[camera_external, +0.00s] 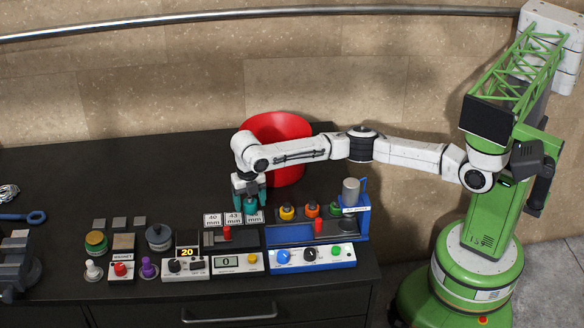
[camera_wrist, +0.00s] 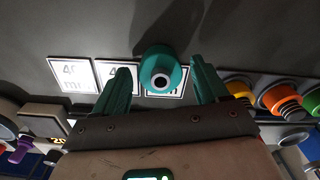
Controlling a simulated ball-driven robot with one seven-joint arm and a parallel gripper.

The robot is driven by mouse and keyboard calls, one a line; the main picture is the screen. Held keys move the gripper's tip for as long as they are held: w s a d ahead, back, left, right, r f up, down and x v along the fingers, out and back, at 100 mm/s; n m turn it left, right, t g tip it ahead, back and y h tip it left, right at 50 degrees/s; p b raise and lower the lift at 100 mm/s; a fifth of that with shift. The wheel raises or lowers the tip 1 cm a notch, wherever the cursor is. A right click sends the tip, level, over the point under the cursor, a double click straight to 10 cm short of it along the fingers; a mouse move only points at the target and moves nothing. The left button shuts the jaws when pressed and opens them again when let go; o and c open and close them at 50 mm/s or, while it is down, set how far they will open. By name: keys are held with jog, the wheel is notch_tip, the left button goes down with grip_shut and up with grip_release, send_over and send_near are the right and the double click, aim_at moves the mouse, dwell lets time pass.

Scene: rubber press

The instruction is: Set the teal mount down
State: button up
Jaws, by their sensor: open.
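The teal mount (camera_wrist: 163,72) is a round piece with a pale ring and dark centre. In the wrist view it stands at the third white size card (camera_wrist: 180,88), covering part of that card. I cannot tell whether it fully rests there. My gripper (camera_wrist: 160,76) is open, with one teal finger on each side of the mount and visible gaps between. In the external view my gripper (camera_external: 249,197) is low over the cards at the bench, and its teal fingers blend with the mount. The cards marked 40 mm (camera_external: 212,219) and 43 mm (camera_external: 233,219) stand to the left.
Yellow (camera_external: 287,212), orange (camera_external: 312,210) and green (camera_external: 335,209) mounts stand in a row to the right, beside a blue press (camera_external: 357,222). Control boxes (camera_external: 238,263) line the front. A large red bowl (camera_external: 300,135) stands behind my arm.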

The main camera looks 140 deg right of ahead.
notch_tip(320, 180, up, 12)
jog(key=shift+r+p, duration=0.25)
jog(key=shift+p, duration=0.2)
dwell(0.4)
